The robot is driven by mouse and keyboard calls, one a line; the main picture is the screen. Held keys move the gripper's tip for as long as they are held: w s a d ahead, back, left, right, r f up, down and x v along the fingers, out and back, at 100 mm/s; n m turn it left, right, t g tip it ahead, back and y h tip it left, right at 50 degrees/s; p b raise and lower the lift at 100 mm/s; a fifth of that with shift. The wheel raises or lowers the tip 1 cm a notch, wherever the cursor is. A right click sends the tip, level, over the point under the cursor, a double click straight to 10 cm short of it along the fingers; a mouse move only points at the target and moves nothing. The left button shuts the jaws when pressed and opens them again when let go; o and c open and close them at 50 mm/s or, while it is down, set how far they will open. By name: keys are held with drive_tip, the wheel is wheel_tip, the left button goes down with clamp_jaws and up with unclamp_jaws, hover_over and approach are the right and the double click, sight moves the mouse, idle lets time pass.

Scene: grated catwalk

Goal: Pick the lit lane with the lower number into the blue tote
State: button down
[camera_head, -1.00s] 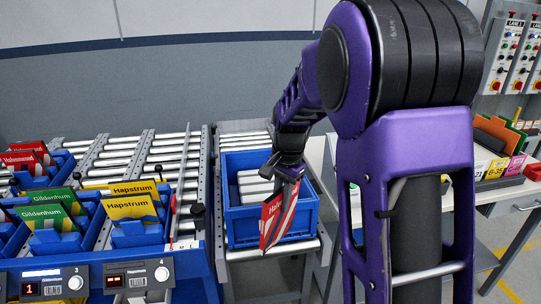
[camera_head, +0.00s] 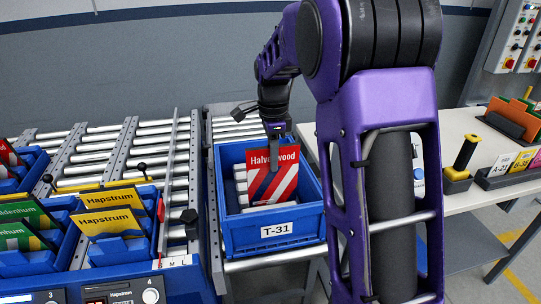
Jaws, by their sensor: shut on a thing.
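My gripper (camera_head: 275,150) is shut on a red and white striped packet (camera_head: 270,184) that reads "Halvorwood", partly covered by a finger. It holds the packet upright in or just above the blue tote (camera_head: 272,243), which is labelled T-31. I cannot tell whether the packet touches the tote floor. White items lie inside the tote behind the packet. At left are lanes of blue bins with yellow Hapstrum packets (camera_head: 106,222), green packets (camera_head: 25,215) and a red packet (camera_head: 8,155). Lane displays, one numbered 4 (camera_head: 120,292), are cut off at the bottom; I cannot tell which are lit.
Roller conveyor (camera_head: 106,152) runs behind the bins and under the tote. My arm hides the area right of the tote.

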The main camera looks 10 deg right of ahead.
sight(273, 203)
wheel_tip(273, 203, down, 5)
drive_tip(key=b, duration=0.4)
drive_tip(key=shift+s+r, duration=0.1)
drive_tip(key=shift+r, duration=0.1)
drive_tip(key=shift+p, duration=0.5)
idle(0.8)
drive_tip(key=shift+f, duration=0.1)
idle(0.5)
drive_tip(key=shift+f+b, duration=2.45)
drive_tip(key=shift+f, duration=1.7)
drive_tip(key=shift+c, duration=1.8)
unclamp_jaws()
